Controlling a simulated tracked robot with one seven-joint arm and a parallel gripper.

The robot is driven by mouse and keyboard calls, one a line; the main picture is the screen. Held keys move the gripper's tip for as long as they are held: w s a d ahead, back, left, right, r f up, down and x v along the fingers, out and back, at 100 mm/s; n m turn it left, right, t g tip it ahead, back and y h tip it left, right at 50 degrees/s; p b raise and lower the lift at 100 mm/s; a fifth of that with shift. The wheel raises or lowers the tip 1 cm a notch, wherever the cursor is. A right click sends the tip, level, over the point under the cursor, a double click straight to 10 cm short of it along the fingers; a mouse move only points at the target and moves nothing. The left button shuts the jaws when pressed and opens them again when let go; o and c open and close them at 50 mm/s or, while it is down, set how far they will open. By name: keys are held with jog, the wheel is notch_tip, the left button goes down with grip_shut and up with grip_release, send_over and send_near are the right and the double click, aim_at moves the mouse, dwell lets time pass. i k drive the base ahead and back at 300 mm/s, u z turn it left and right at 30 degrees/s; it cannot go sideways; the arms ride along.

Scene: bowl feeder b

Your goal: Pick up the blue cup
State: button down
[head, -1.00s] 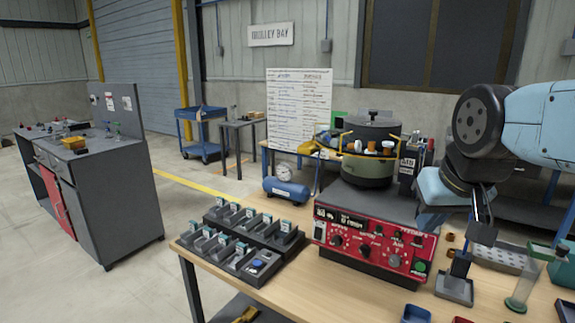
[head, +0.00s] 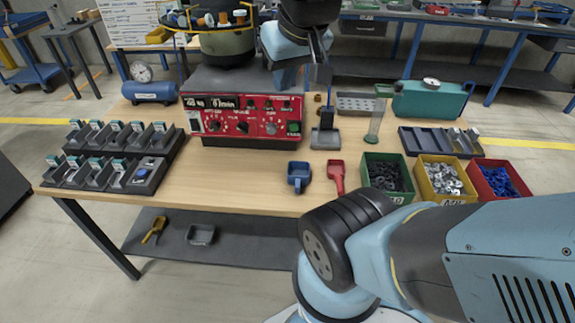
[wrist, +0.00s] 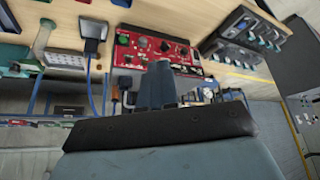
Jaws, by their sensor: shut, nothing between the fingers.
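The blue cup (head: 299,177) is small and open with a short handle. It sits on the wooden table (head: 240,190) near the front edge, left of a red scoop (head: 337,176). My gripper (head: 322,72) is in the air in front of the red control box's right side, farther back than the cup and well apart from it. In the wrist view its fingers (wrist: 162,84) are together and empty. A blue patch at that view's top edge may be the cup, but it is mostly cut off.
Green (head: 388,178), yellow (head: 445,178) and red (head: 500,180) parts bins stand right of the scoops. A grey stand (head: 325,138) is behind the cup. The red control box (head: 240,118) and black trays (head: 120,160) are left.

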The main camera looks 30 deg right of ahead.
aim_at(298, 172)
jog(key=u, duration=0.85)
jog(key=k, duration=1.05)
jog(key=u, duration=0.3)
